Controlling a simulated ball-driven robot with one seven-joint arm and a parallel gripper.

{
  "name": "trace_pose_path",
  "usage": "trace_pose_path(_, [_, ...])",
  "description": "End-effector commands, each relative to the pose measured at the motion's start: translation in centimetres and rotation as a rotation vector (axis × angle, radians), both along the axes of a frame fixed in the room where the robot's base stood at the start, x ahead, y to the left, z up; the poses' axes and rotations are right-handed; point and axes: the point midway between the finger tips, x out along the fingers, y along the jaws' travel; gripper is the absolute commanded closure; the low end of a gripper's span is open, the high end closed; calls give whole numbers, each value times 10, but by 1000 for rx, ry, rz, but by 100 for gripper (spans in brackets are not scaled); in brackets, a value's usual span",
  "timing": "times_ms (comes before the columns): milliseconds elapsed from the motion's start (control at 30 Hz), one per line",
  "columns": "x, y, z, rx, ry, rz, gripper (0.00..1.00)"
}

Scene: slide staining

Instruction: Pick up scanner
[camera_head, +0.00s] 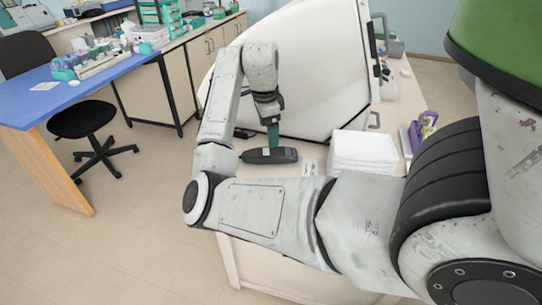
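My gripper (272,118) points down over a light work surface in front of a large white machine. A dark green upright piece (273,138) shows at its fingertips and looks like the scanner or its handle. Below it lies a long black device (258,157) on the surface, perhaps the scanner's base. The green piece meets or overlaps the black device; I cannot tell whether they are one thing. The fingers are small and dark here, so I cannot tell whether they are closed on the green piece.
The large white machine (312,70) rises close behind my gripper. A white stack (362,148) stands to the right, with a purple and yellow holder (424,127) beyond it. A blue-topped table (75,92) and black chair (82,120) are at left, with open floor between.

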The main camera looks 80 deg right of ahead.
Motion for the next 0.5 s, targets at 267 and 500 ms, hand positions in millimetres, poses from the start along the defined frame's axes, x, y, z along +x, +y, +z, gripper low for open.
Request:
trace_pose_path(267, [-5,-5,15,123,-57,-217,10])
trace_pose_path(500, [-6,-5,-17,130,-55,-229,10])
